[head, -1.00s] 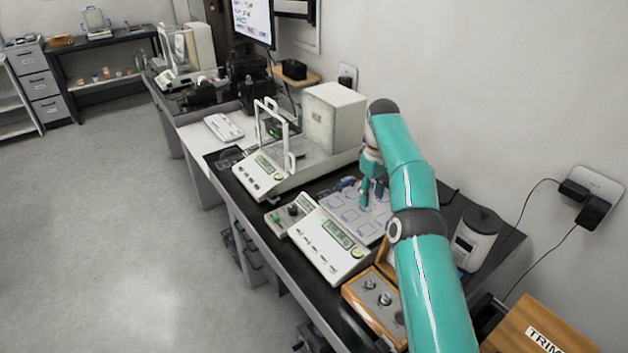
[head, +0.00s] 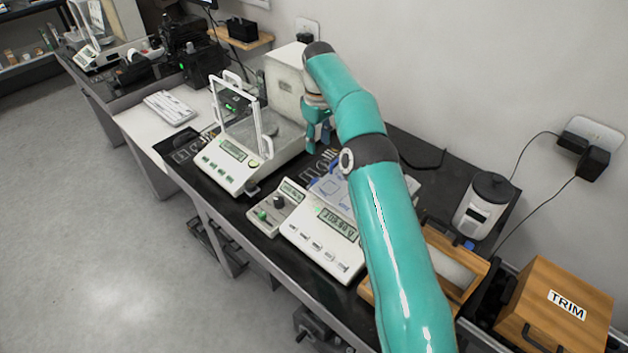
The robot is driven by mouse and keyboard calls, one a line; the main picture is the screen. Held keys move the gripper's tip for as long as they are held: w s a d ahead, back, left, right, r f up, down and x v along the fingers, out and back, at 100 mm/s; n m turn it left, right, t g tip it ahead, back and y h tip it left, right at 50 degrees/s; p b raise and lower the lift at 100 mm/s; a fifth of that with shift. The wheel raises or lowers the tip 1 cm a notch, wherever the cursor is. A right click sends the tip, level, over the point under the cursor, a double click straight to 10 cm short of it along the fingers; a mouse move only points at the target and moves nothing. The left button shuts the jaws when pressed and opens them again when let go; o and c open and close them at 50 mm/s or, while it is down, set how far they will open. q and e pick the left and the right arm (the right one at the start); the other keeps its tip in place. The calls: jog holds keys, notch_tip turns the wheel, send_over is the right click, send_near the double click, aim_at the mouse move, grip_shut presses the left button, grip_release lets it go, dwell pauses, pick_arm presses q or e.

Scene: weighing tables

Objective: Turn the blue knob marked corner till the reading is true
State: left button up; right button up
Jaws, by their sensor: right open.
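A low white bench scale (head: 322,238) with a lit display stands on the dark table. The display's digits are too small to read surely. Its pale platform (head: 336,192) has blue outlines and is partly hidden by my right arm. A small blue part (head: 470,244) shows beside the white canister; I cannot tell whether it is the corner knob, and no such marking is legible. My right gripper (head: 317,142) is open and empty, fingers down, above the table behind the platform and beside the draft-shield balance. My left gripper is not in view.
The balance (head: 235,165) with its clear shield stands left of the scale. A small box with a dark knob (head: 279,202) sits between them. A white canister (head: 485,210) and a wooden TRIM box (head: 555,305) are at right. A wooden tray (head: 480,268) lies partly under my arm.

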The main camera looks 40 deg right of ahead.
jog(key=b, duration=0.2)
send_over(316, 181)
notch_tip(316, 181, down, 4)
pick_arm(q)
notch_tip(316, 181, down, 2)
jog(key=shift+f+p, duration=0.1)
jog(key=shift+p, duration=0.3)
pick_arm(e)
notch_tip(316, 181, down, 11)
jog(key=shift+r, duration=0.15)
jog(key=shift+c, duration=0.3)
